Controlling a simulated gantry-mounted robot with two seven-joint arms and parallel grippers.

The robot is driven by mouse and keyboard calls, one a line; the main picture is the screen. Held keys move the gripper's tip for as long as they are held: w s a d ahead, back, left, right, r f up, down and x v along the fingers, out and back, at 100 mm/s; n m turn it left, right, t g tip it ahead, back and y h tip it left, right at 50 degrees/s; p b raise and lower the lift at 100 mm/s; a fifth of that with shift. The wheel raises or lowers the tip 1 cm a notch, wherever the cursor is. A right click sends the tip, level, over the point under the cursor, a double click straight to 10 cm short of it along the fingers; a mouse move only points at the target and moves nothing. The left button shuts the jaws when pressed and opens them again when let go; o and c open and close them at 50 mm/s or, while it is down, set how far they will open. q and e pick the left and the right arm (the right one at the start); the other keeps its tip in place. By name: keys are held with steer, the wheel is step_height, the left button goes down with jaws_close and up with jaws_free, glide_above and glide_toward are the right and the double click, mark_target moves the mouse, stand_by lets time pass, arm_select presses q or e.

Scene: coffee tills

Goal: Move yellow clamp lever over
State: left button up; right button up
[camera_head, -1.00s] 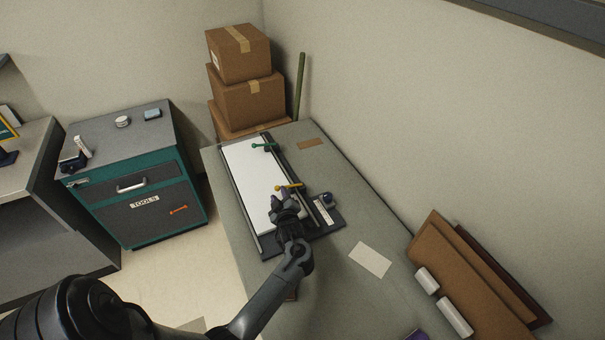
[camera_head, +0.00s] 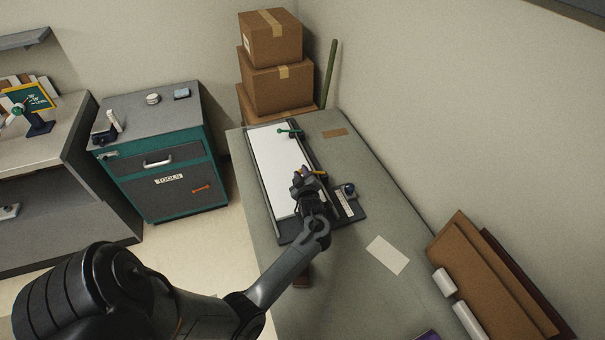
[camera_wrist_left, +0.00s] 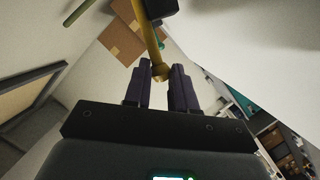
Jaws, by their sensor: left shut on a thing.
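The yellow clamp lever (camera_head: 321,173) sits on the right rail of a dark clamp board (camera_head: 287,237) with a white sheet (camera_head: 275,155). My left gripper (camera_head: 305,171) is over the board at the lever and covers part of it. In the left wrist view, the yellow lever (camera_wrist_left: 151,38) runs down to a knobbed end between the fingertips of my left gripper (camera_wrist_left: 160,70), which is shut on it. A green lever (camera_head: 290,131) sits farther back on the same rail. My right gripper is not in view.
A dark knob (camera_head: 348,188) stands at the board's right side. A blank card (camera_head: 388,255) lies on the table (camera_head: 345,275). Stacked cardboard boxes (camera_head: 277,85) stand behind. Brown panels (camera_head: 480,270) lean at the right wall. A green tool cabinet (camera_head: 165,190) stands left.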

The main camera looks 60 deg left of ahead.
arm_select(q)
steer(key=shift+w+d+r, duration=0.1)
steer(key=shift+w+r, duration=0.25)
steer(key=shift+r, duration=0.15)
steer(key=shift+w, duration=0.1)
steer(key=shift+w+d+r+p, duration=0.1)
steer(key=shift+w+r+p, duration=0.15)
steer(key=shift+r+p, duration=0.1)
steer(key=shift+w+d+r, duration=0.15)
steer(key=shift+w+r, duration=0.5)
steer(key=shift+r, duration=0.1)
steer(key=shift+w, duration=0.1)
steer(key=shift+w+d+r, duration=0.1)
steer(key=shift+w+r, duration=0.3)
steer(key=shift+w, duration=0.2)
steer(key=shift+w+d+r, duration=0.1)
steer(key=shift+w+r, duration=0.3)
steer(key=shift+w, duration=0.15)
